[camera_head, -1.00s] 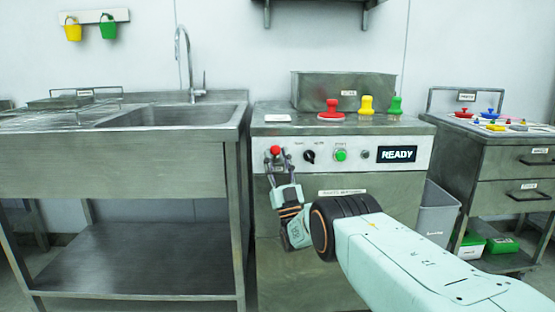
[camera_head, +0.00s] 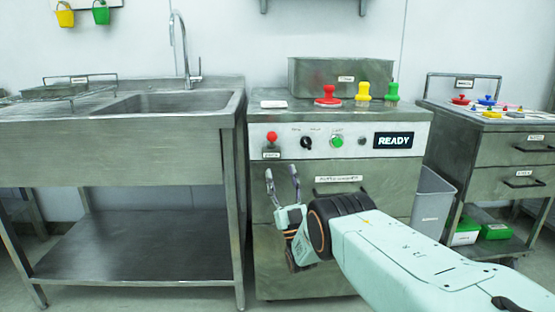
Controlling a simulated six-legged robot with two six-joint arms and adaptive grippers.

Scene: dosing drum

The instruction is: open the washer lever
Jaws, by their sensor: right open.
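The washer lever has a round red knob (camera_head: 271,137) and sits at the left end of the white control panel on the washer (camera_head: 290,235). A small dark label plate shows just below the knob. My right gripper (camera_head: 281,172) is below the lever, in front of the washer's grey front. Its two fingers point up and are spread apart with nothing between them. The fingertips are clear of the red knob in the picture. My left gripper is not in view.
The panel also holds a black dial (camera_head: 306,143), a green button (camera_head: 337,141) and a READY display (camera_head: 393,140). A steel sink table (camera_head: 110,155) stands close on the left. A grey bin (camera_head: 432,205) and a drawer cart (camera_head: 500,165) stand on the right.

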